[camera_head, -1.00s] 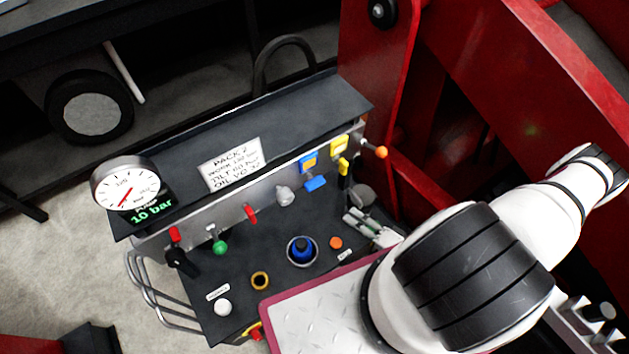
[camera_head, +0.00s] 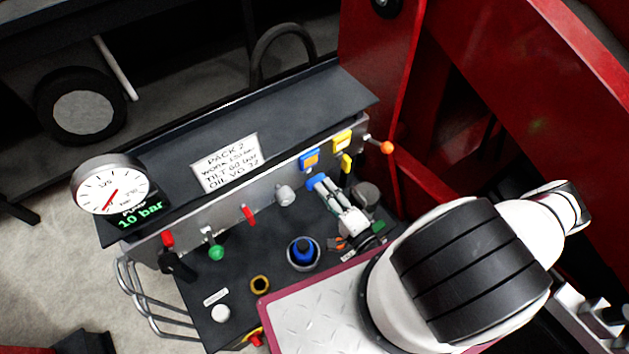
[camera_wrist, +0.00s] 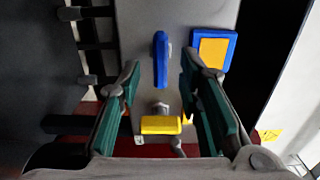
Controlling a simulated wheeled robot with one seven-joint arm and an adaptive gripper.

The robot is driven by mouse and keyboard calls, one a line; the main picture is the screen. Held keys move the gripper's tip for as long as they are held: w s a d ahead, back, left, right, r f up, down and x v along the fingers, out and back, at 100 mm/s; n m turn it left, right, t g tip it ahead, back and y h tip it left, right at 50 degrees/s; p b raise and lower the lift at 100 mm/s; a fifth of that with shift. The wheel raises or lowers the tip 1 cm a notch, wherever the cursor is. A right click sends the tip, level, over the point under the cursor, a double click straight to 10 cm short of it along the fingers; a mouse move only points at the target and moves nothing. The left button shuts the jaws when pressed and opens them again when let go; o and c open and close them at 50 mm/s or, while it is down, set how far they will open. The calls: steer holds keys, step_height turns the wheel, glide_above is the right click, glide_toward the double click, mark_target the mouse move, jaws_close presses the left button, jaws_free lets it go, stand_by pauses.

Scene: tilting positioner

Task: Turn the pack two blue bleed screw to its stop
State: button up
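The blue bleed screw (camera_wrist: 161,60) shows as a blue bar handle on the grey panel in the wrist view, upright in that picture. In the head view it is a small blue piece (camera_head: 315,182) under a blue tag with an orange middle (camera_head: 309,160), partly covered by my gripper. My gripper (camera_wrist: 160,72) is open, with its green-padded fingers on either side of the handle and a visible gap at each side. In the head view my gripper (camera_head: 328,188) reaches up to the panel at the blue handle. Its depth around the handle is hard to tell.
A yellow handle (camera_wrist: 161,125) sits close by between the fingers' lower parts. An orange-knobbed lever (camera_head: 386,147) sticks out at the panel's right. A round gauge (camera_head: 110,190) with a 10 bar readout stands left. A blue cap (camera_head: 303,252) stands on the deck below.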

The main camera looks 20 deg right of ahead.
mark_target(317, 180)
steer(key=shift+w+a+b, duration=0.25)
steer(key=shift+w+b, duration=0.05)
steer(key=shift+w, duration=0.8)
steer(key=shift+w+a+b, duration=0.2)
steer(key=shift+w+b, duration=0.1)
steer(key=shift+w, duration=0.8)
jaws_close()
